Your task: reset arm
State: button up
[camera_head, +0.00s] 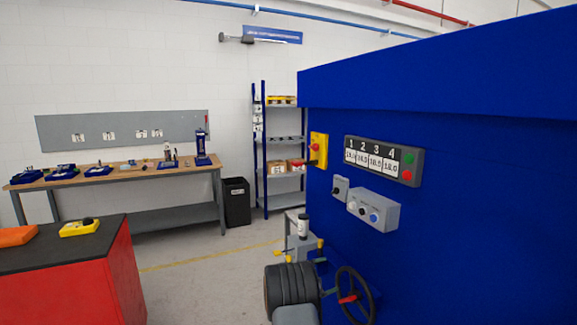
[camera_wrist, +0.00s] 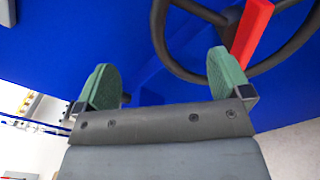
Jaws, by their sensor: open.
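My gripper (camera_wrist: 163,82) is open in the wrist view, with its two green-padded fingers apart and nothing between them. A black handwheel (camera_wrist: 277,62) with a red bar (camera_wrist: 250,32) lies beyond the fingertips. Part of the wheel's rim shows between the fingers; I cannot tell how far off it is. In the head view, my arm (camera_head: 291,288) is at the bottom centre, beside the handwheel (camera_head: 371,312) at the front of the blue machine (camera_head: 480,220).
The blue machine fills the right side, with a display panel (camera_head: 416,168) and a button box (camera_head: 381,215). A red cabinet with a dark top (camera_head: 50,255) stands at lower left. A workbench (camera_head: 140,175), black bin (camera_head: 237,203) and shelf rack (camera_head: 285,120) stand behind. Floor between is clear.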

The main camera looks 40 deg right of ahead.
jog(key=s+a+f+m+g+y, duration=0.1)
jog(key=s+a+f+m+y, duration=0.1)
jog(key=s+a+f+y, duration=0.3)
jog(key=s+a+m+y, duration=0.2)
jog(key=a+y, duration=0.1)
jog(key=a, duration=0.3)
jog(key=s+a+r+t+y, duration=0.1)
jog(key=a+r+t+y, duration=0.2)
jog(key=a, duration=0.8)
jog(key=s+a+r+m+t+y, duration=0.1)
jog(key=s+a+r+t+y, duration=0.1)
jog(key=a+r, duration=0.4)
jog(key=s+a+r+m+t+y, duration=0.1)
jog(key=a+r+t+y, duration=0.3)
jog(key=a, duration=1.3)
jog(key=shift+s+r+t, duration=0.4)
jog(key=shift+r+t, duration=0.05)
jog(key=shift+t, duration=0.45)
jog(key=shift+d, duration=0.15)
